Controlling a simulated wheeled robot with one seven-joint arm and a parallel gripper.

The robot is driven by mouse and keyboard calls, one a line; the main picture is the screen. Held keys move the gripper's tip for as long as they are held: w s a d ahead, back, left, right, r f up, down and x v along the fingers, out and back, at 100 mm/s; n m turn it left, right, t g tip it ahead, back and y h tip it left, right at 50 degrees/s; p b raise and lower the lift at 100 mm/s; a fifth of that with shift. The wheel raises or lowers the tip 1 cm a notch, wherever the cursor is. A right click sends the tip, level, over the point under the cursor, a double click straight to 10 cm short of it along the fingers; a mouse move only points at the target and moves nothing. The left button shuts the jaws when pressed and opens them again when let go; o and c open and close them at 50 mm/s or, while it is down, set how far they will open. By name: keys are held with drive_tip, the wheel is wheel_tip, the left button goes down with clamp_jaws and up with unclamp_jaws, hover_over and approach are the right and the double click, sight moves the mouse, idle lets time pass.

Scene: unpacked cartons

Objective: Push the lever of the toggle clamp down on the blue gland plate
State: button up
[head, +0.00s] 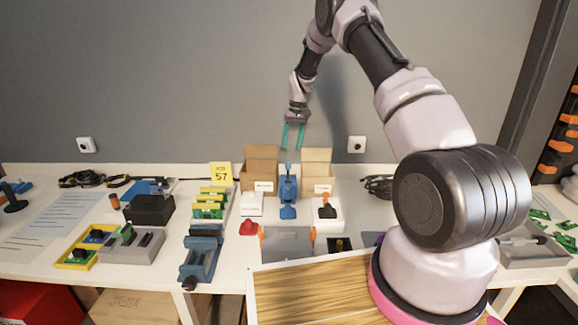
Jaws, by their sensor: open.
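My gripper (292,137) hangs in the air near the back wall, its two teal fingers apart and pointing down, with nothing between them. Below it on the bench stands a blue upright device (288,196) with a narrow top and a wider base. I cannot tell whether this is the toggle clamp on the blue gland plate. A small black and orange device (327,208) on a white base stands to its right. A flat blue piece (150,187) lies behind a black box (149,210) at the left. No lever's position is clear at this size.
Two open cartons (262,163) (316,163) stand behind the blue device. A blue vise (202,257), a rack of green boards (211,203) and a yellow tray (77,258) occupy the left. A grey plate (287,243) with orange ends lies in front. A wooden surface (310,290) is nearest.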

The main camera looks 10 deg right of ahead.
sight(288, 163)
drive_tip(key=f, duration=0.3)
drive_tip(key=a+f, duration=0.1)
drive_tip(key=f, duration=0.5)
drive_tip(key=shift+s+a+f, duration=0.1)
drive_tip(key=shift+a+f, duration=0.15)
drive_tip(key=shift+f, duration=0.15)
clamp_jaws()
idle(0.9)
